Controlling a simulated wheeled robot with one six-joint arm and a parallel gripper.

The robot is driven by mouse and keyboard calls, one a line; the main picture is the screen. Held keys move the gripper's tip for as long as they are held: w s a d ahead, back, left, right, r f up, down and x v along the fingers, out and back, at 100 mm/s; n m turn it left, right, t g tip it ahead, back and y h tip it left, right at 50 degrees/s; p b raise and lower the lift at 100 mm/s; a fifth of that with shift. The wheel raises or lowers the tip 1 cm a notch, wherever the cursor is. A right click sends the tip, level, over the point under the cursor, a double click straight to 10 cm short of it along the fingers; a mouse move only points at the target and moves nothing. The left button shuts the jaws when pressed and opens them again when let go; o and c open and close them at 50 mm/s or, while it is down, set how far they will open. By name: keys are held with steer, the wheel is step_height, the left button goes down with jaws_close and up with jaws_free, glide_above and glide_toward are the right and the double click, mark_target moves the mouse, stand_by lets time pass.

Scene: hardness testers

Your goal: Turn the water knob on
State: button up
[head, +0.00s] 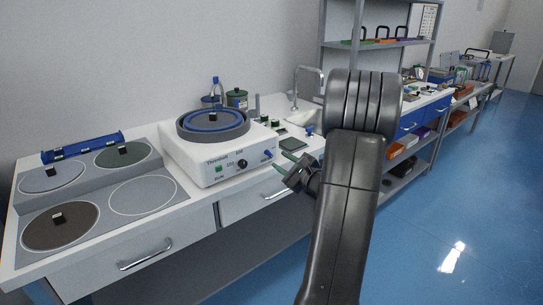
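A white polishing machine (205,165) with a round grey and blue bowl stands on the bench at centre left. Its front panel has a blue knob (267,154) at the right end, which looks like the water knob. A black knob (242,164) and a green button (219,180) are to its left. My gripper (279,161) is just right of and in front of the blue knob, its greenish fingertips pointing left towards the panel. The fingers are apart, with nothing seen between them. I cannot tell whether a fingertip touches the knob.
A sink tap (310,72) stands behind my arm, which hides part of the bench. Flat discs (143,195) lie on the left bench. A drawer handle (278,193) is below the machine. Shelves stand to the right; the blue floor (450,200) is clear.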

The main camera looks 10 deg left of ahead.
mark_target(270, 154)
steer(key=x, duration=0.6)
steer(key=shift+w+a, duration=0.1)
steer(key=shift+a, duration=0.05)
steer(key=shift+c, duration=0.2)
jaws_close()
